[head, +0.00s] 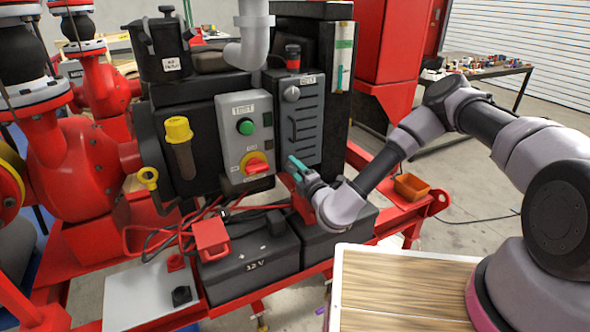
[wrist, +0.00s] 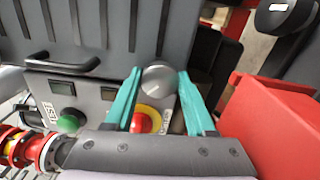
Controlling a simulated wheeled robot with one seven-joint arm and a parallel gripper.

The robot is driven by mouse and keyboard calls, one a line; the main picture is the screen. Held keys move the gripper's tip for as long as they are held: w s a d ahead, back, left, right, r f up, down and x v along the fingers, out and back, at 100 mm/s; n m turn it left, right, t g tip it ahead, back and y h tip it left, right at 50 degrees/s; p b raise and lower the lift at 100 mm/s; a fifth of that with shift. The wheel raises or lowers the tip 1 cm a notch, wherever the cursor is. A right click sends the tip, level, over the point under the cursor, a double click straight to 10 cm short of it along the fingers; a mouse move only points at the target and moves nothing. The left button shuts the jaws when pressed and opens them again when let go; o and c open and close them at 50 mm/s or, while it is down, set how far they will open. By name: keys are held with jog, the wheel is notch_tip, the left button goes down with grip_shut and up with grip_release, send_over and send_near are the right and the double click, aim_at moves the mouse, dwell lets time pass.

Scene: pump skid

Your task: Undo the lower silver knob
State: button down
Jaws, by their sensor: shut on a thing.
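The lower silver knob (wrist: 160,76) is a round, domed knob that shows between my fingertips in the wrist view. My gripper (wrist: 160,80) has two teal fingers, one on each side of the knob, shut on it. In the head view my gripper (head: 295,164) is at the lower part of the grey ribbed panel (head: 312,134), and its fingers hide the lower knob there. The upper silver knob (head: 291,93) sits near the top of the same panel, apart from my gripper. A dark handle (head: 291,131) lies between them.
Left of the panel is a control box (head: 235,105) with a green button (head: 246,127) and a red-and-yellow switch (head: 256,163). Two black batteries (head: 250,268) stand below. A red bracket (wrist: 270,120) is close on the right in the wrist view. An orange bin (head: 411,187) sits right.

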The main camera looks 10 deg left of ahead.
jog(key=m, duration=0.3)
jog(key=shift+f+m, duration=0.1)
jog(key=shift+m, duration=2)
jog(key=shift+c, duration=1.1)
grip_release()
jog(key=v, duration=1.1)
